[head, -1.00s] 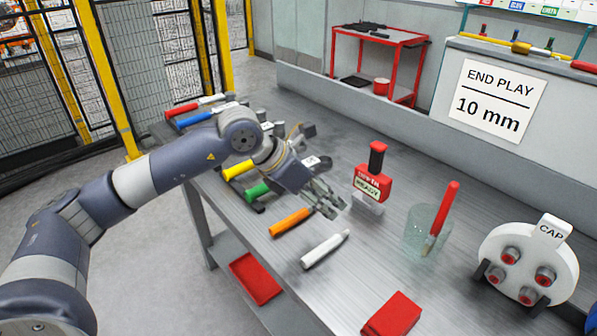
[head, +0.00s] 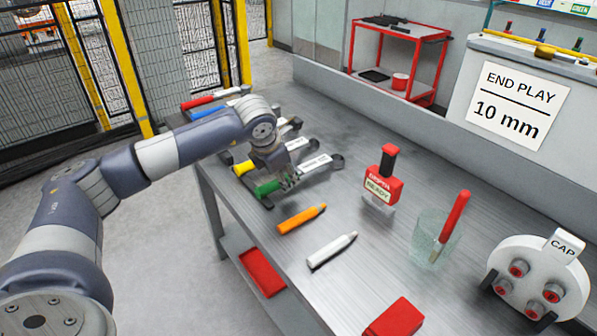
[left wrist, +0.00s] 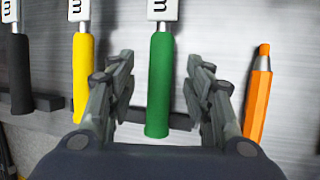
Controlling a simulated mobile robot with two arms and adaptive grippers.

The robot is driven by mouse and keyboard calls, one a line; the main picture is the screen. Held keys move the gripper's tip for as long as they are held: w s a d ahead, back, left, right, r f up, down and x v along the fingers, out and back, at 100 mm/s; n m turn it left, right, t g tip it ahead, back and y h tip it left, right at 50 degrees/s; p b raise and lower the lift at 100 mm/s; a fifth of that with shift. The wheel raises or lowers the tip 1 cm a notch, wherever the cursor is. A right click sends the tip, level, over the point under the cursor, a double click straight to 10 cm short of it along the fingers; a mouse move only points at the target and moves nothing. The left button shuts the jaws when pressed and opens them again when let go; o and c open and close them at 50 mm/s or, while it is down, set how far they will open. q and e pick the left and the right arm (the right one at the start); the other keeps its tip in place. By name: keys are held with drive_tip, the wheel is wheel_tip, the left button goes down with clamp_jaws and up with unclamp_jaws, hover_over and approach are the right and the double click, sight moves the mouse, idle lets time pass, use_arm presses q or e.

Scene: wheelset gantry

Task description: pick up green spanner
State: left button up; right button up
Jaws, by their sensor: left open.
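The green spanner (head: 268,188) lies on the metal bench with its green handle toward the near left edge and its labelled shaft toward the back right. In the left wrist view its green handle (left wrist: 160,88) stands upright in the picture, between the two fingers. My left gripper (head: 287,182) is over the handle; it also shows in the left wrist view (left wrist: 160,95), open, with one finger on each side of the handle. I cannot tell whether the fingers touch it. My right gripper is not in view.
The yellow spanner (left wrist: 83,75) lies close left of the left finger, and an orange marker (left wrist: 259,95) close right. A white marker (head: 331,251), a red-topped stamp (head: 383,185) and a clear cup (head: 432,240) stand or lie farther right. Bare bench lies between them.

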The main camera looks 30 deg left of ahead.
use_arm(q)
drive_tip(key=shift+x, duration=1.45)
drive_tip(key=shift+r, duration=0.1)
clamp_jaws()
drive_tip(key=shift+w+r, duration=0.1)
drive_tip(key=shift+r, duration=0.1)
